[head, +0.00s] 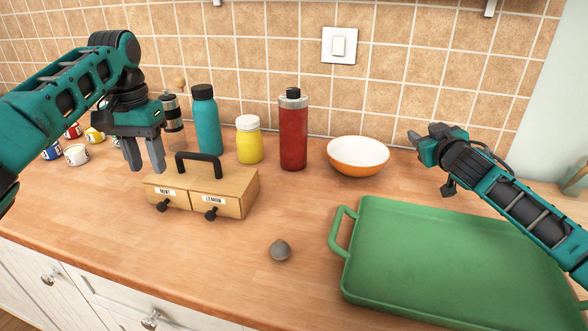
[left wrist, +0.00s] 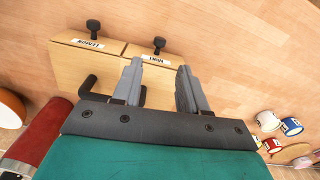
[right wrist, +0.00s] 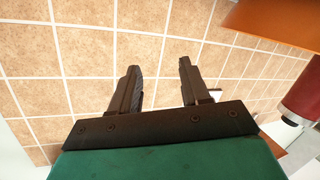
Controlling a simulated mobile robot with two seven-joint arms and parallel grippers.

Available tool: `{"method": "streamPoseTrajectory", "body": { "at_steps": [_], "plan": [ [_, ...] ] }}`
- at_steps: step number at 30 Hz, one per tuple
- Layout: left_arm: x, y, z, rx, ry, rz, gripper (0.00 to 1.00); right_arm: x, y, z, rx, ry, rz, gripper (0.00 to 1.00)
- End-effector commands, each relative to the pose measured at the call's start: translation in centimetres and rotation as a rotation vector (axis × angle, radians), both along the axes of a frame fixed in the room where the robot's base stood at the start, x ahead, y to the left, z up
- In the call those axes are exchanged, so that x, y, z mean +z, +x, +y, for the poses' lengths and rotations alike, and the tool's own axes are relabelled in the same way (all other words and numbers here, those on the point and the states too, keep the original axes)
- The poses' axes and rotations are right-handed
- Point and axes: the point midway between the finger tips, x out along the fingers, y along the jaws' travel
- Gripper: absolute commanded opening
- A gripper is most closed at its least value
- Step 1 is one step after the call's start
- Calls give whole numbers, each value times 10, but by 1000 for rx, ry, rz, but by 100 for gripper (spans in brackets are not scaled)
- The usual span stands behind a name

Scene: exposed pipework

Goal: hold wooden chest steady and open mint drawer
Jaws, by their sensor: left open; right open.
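The wooden chest (head: 237,191) stands on the counter at centre left, with a black arched handle (head: 199,161) on top. Its front has two drawers, both shut: the mint drawer (head: 168,192) on the left and the lemon drawer (head: 216,203) on the right, each with a black knob. My left gripper (head: 144,167) is open and empty, above and just left of the chest. In the left wrist view the mint drawer's knob (left wrist: 159,43) shows beyond the fingers. My right gripper (head: 428,142) is open and empty at the right, far from the chest, facing the tiled wall.
A green tray (head: 450,262) fills the right of the counter. Behind stand a teal bottle (head: 206,122), a yellow jar (head: 249,142), a red bottle (head: 293,132) and an orange bowl (head: 358,156). Several small cups stand far left.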

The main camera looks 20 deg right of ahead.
Motion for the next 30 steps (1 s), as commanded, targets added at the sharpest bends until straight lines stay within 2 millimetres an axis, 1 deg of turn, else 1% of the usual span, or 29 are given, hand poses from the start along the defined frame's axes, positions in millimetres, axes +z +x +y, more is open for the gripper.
{"method": "streamPoseTrajectory", "body": {
  "at_steps": [1, 4, 5, 6, 8, 9, 11, 12, 14, 15, 18, 21, 24, 27, 30],
  "plan": [
    [0, 0, 0, 0, 0, 0, 43, 3, 6, 32, 43, 42, -2, 46],
    [0, 0, 0, 0, 0, 0, 43, 3, 12, 92, 121, 118, 18, 46],
    [0, 0, 0, 0, 0, 0, 43, 4, 13, 110, 146, 139, 26, 46],
    [0, 0, 0, 0, 0, 0, 43, 5, 13, 134, 179, 165, 37, 46],
    [0, 0, 0, 0, 0, 0, 43, 7, 11, 170, 230, 202, 56, 46],
    [0, 0, 0, 0, 0, 0, 43, 8, 8, 194, 265, 225, 71, 46],
    [0, 0, 0, 0, 0, 0, 43, 11, 2, 229, 320, 254, 94, 46],
    [0, 0, 0, 0, 0, 0, 43, 13, -3, 252, 356, 270, 111, 46],
    [0, 0, 0, 0, 0, 0, 43, 16, -13, 284, 411, 292, 137, 46],
    [0, 0, 0, 0, 0, 0, 43, 18, -20, 304, 443, 302, 155, 46],
    [0, 0, 0, 0, 0, 0, 43, 21, -39, 346, 519, 319, 199, 46],
    [0, 0, 0, 0, 0, 0, 43, 23, -56, 375, 578, 325, 235, 46],
    [0, 0, 0, 0, 0, 0, 43, 24, -68, 393, 615, 326, 258, 46],
    [0, 0, 0, 0, 0, 0, 43, 24, -73, 402, 631, 326, 272, 46],
    [0, 0, 0, 0, 0, 0, 43, 21, -69, 407, 636, 327, 277, 46]
  ]
}}
